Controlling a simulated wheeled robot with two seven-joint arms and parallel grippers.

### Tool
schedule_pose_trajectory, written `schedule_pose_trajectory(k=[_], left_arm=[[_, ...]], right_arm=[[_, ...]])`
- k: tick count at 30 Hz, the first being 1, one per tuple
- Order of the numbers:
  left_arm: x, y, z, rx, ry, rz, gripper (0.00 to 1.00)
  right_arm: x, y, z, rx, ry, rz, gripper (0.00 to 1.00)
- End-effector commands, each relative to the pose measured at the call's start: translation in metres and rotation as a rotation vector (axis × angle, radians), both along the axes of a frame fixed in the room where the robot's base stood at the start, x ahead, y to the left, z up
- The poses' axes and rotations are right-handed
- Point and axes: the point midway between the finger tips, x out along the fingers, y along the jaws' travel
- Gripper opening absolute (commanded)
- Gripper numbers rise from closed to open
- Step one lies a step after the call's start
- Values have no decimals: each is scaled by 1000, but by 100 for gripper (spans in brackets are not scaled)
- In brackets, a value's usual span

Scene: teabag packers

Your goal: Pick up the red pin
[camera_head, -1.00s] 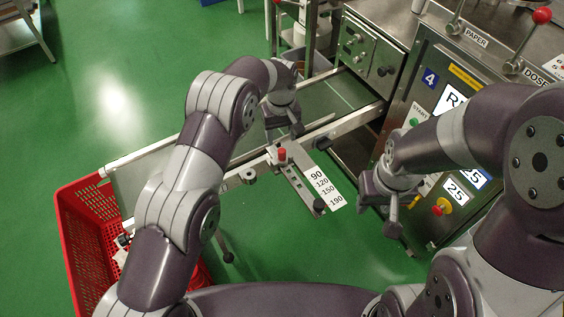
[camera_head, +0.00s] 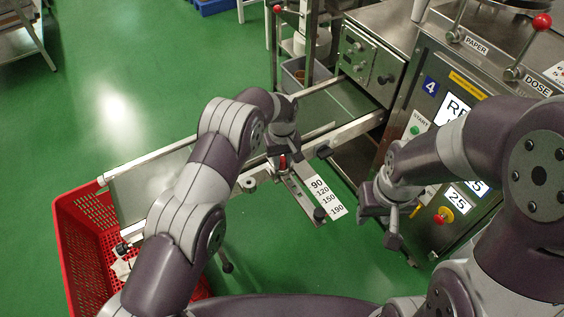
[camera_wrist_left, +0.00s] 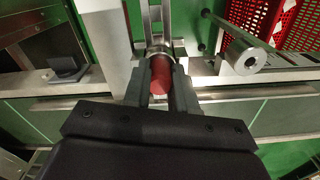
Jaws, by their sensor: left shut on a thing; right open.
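The red pin (camera_head: 283,161) stands at the upper end of a slotted metal bracket beside the number plate (camera_head: 325,194) marked 90, 120, 150 and 190. My left gripper (camera_head: 284,157) is at the pin, its fingers on either side of it. In the left wrist view the red pin (camera_wrist_left: 159,75) is between the two dark fingers of my left gripper (camera_wrist_left: 160,84), which is shut on it. The pin's lower end sits at a metal collar over the slot. My right gripper (camera_head: 392,222) is open and empty in front of the machine panel.
The conveyor rail (camera_head: 350,128) runs just behind the bracket. A red crate (camera_head: 75,240) stands at the lower left. The machine panel (camera_head: 448,130) with levers and buttons is at the right. Green floor lies open at the left.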

Motion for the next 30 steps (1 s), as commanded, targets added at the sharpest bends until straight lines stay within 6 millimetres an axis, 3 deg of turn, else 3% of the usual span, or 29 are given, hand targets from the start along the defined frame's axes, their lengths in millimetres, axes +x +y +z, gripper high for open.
schedule_pose_trajectory(k=[7,13,21,24,30], left_arm=[[1,0,10,0,-2,0,0],[0,-2,45,-1,-3,-1,0],[-35,-60,83,-1,-2,-5,0],[-47,-78,102,1,1,-4,0],[-59,-98,111,1,0,-1,0]], right_arm=[[0,0,-1,0,0,0,43],[0,0,-2,0,0,0,43],[0,0,-3,0,0,0,43],[0,0,15,0,0,0,43],[0,0,26,0,0,0,43]])
